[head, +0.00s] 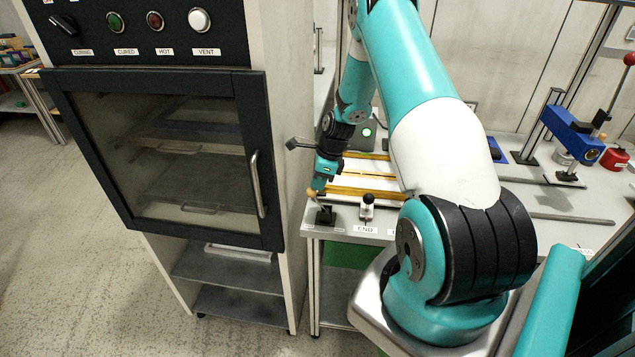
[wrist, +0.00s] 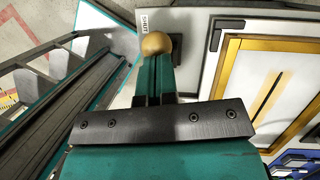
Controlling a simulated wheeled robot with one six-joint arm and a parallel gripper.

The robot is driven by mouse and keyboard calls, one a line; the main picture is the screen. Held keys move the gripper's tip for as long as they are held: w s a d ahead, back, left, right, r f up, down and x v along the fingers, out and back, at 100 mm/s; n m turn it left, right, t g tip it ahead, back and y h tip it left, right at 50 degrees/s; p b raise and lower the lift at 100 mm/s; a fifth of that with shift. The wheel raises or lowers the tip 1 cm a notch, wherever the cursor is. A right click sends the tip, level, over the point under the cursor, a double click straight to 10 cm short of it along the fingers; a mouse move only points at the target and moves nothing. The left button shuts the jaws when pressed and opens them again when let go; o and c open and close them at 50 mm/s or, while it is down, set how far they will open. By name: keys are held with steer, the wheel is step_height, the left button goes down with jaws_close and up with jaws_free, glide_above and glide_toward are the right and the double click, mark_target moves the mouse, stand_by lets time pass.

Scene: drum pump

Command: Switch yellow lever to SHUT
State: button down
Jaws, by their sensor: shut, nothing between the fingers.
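The yellow lever's ball knob (head: 311,192) is at the front left corner of the bench, beside a black base (head: 326,215). In the wrist view the knob (wrist: 156,44) sits right at the tips of my fingers, with a small white label (wrist: 145,20) just beyond it that seems to read SHUT. My gripper (head: 317,184) points down at the knob and is shut with nothing held. Whether the fingertips touch the knob I cannot tell. The lever's shaft is mostly hidden in both views.
A tall oven cabinet (head: 285,130) stands close to the left of my gripper. A small lever with a dark knob (head: 367,203) stands to the right by the END label (head: 366,229). Yellow-edged frames (head: 350,192) lie behind on the bench.

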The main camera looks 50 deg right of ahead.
stand_by(0.3)
steer(key=w+p+v, duration=0.1)
steer(key=p+v, duration=0.6)
steer(key=v, duration=0.2)
steer(key=shift+s+r, duration=0.2)
steer(key=shift+r, duration=0.35)
steer(key=shift+a, duration=0.1)
